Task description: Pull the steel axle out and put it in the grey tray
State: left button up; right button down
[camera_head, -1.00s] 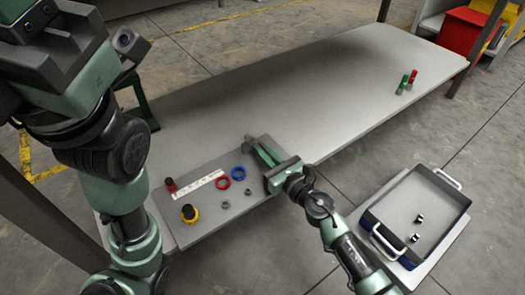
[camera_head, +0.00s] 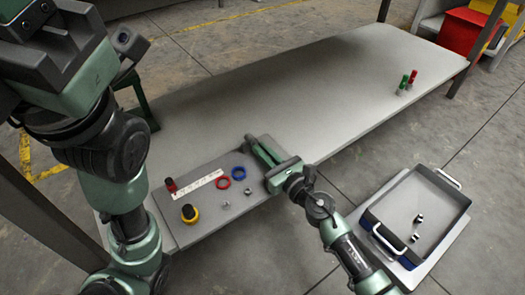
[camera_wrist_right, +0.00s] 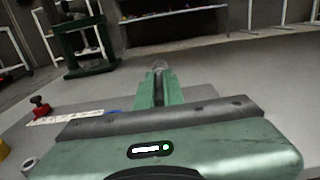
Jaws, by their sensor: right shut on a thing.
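My right gripper (camera_head: 250,142) is low over the near side of the long grey table, beyond the blue ring. In the right wrist view its fingers (camera_wrist_right: 159,80) are shut on a small grey metal piece (camera_wrist_right: 159,66) at their tips. It may be the steel axle, but the fingers hide most of it and I cannot tell its length. The grey tray (camera_head: 447,238) stands at the lower right, apart from the table. Two small metal-and-black cylinders (camera_head: 418,218) lie in it. My left arm fills the left side; its fingers do not show.
On the table's near end are a red ring (camera_head: 222,183), a blue ring (camera_head: 238,173), small nuts (camera_head: 224,207), a white ruler strip (camera_head: 197,184), a red-and-black knob (camera_head: 171,186) and a yellow-and-black knob (camera_head: 189,214). Green and red cylinders (camera_head: 404,83) stand far right. The table's middle is clear.

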jog(key=shift+s+d, duration=0.4)
jog(key=shift+s+d, duration=0.1)
jog(key=shift+v, duration=2.65)
jog(key=shift+s, duration=0.1)
